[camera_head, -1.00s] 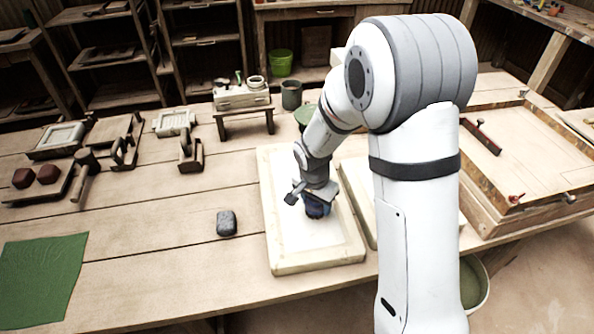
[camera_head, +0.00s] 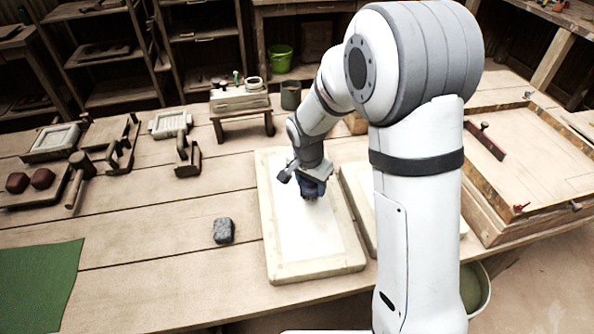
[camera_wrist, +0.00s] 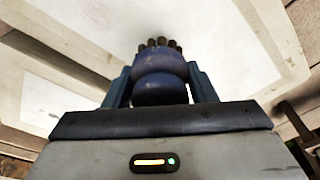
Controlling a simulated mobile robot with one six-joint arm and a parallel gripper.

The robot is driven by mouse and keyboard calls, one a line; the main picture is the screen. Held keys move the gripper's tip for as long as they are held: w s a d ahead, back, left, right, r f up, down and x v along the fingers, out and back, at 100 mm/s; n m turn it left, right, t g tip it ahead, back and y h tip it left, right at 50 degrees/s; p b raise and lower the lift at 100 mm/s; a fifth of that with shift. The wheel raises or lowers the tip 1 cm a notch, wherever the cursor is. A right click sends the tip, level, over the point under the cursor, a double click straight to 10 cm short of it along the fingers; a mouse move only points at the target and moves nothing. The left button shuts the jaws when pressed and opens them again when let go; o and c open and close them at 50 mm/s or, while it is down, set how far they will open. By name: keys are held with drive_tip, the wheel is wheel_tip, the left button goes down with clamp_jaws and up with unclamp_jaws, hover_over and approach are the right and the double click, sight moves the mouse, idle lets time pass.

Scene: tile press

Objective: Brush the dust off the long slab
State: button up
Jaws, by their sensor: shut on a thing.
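The long slab (camera_head: 316,268) is a pale, cream-coloured rectangular block lying flat on the wooden table, with a whiter inner face and a raised-looking border. My gripper (camera_head: 311,184) is over its upper middle part. It is shut on a dark blue rounded brush (camera_head: 313,190). In the wrist view my gripper (camera_wrist: 160,88) holds the brush (camera_wrist: 160,78) between its two fingers, with the dark bristle tufts pointing away. The slab also fills much of the wrist view (camera_wrist: 255,70). I cannot tell whether the bristles touch the slab. Dust cannot be made out clearly.
A second pale slab (camera_head: 359,190) lies just right, partly behind my arm. A dark grey block (camera_head: 223,231) sits left of the long slab, and a green cloth (camera_head: 40,275) further left. A wooden frame tray (camera_head: 530,165) stands right. The table between block and cloth is clear.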

drive_tip(key=shift+s+r+p, duration=0.1)
drive_tip(key=shift+r+p, duration=0.85)
drive_tip(key=shift+r, duration=1.1)
drive_tip(key=shift+f, duration=0.1)
